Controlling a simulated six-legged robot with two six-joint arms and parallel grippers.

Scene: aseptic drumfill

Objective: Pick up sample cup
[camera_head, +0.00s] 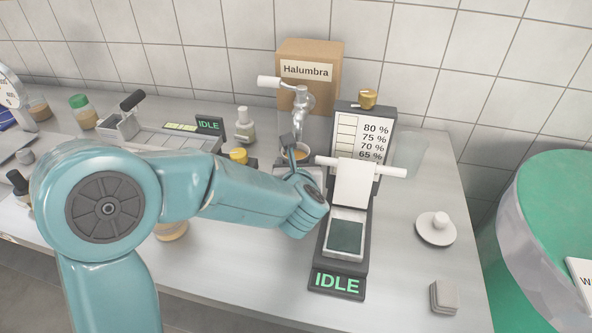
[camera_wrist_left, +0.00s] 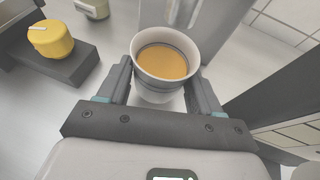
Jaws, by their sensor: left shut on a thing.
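The sample cup (camera_wrist_left: 165,42) is a white cup with orange-yellow liquid inside, upright in the left wrist view. My left gripper (camera_wrist_left: 160,82) is shut on it, with one finger on each side. In the head view my left arm reaches across the bench, and the cup (camera_head: 299,154) shows partly behind the gripper (camera_head: 291,158), below the metal tap (camera_head: 299,104). Whether the cup's base touches the surface below is unclear. My right gripper is not in view.
The IDLE reader (camera_head: 337,283) with its hinged white lid stands right of the gripper. A yellow knob (camera_head: 238,156) is to the left. A cardboard box (camera_head: 310,50) stands behind the tap. A white lidded dish (camera_head: 436,231) and a grey stack (camera_head: 444,297) sit at the right.

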